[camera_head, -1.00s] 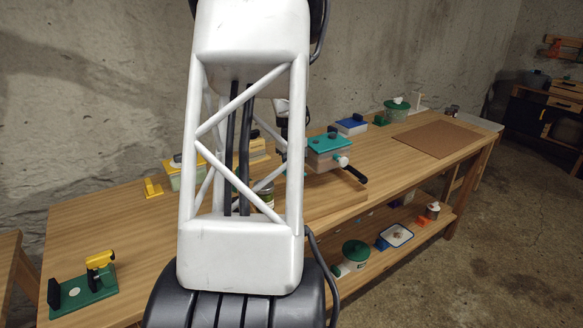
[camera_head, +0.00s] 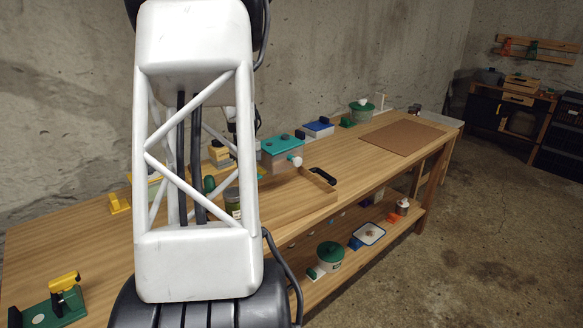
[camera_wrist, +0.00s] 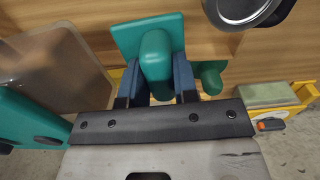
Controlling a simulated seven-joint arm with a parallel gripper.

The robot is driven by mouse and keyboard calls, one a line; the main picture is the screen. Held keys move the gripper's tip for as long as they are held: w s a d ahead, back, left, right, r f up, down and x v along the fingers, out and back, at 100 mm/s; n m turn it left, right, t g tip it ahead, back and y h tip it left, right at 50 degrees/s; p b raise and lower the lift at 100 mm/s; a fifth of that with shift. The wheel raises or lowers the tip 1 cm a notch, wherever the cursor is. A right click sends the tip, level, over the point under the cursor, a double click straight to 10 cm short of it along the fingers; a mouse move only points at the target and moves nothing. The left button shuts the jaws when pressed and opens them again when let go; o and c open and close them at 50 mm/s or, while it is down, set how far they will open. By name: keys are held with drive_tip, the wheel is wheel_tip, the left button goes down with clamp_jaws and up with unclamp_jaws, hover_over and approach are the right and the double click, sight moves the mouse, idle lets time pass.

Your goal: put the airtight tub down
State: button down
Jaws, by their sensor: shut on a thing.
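The airtight tub (camera_head: 283,147) has a teal lid, a dull translucent body and a white knob on its near side. In the wrist view its body (camera_wrist: 60,72) fills the left. My gripper (camera_wrist: 158,88) is shut on a rounded teal handle in front of a flat teal plate. The joint between handle and tub is not clear. In the head view my arm hides most of the gripper, beside the tub's left side. I cannot tell whether the tub's underside touches anything.
A wooden tray with a black handle (camera_head: 322,175) lies near the front edge. A metal-lidded jar (camera_wrist: 240,8) stands close by. A yellow-framed container (camera_wrist: 270,98) is at right in the wrist view. A blue-lidded box (camera_head: 318,128) and brown mat (camera_head: 402,138) lie farther along the bench.

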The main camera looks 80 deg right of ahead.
drive_tip(key=w+a, duration=0.4)
drive_tip(key=w, duration=0.7)
drive_tip(key=w+a, duration=0.5)
drive_tip(key=w, duration=0.5)
drive_tip(key=w+a, duration=1.9)
drive_tip(key=shift+a+f, duration=0.2)
drive_tip(key=shift+f, duration=0.25)
drive_tip(key=shift+f, duration=3.1)
drive_tip(key=shift+f, duration=1.9)
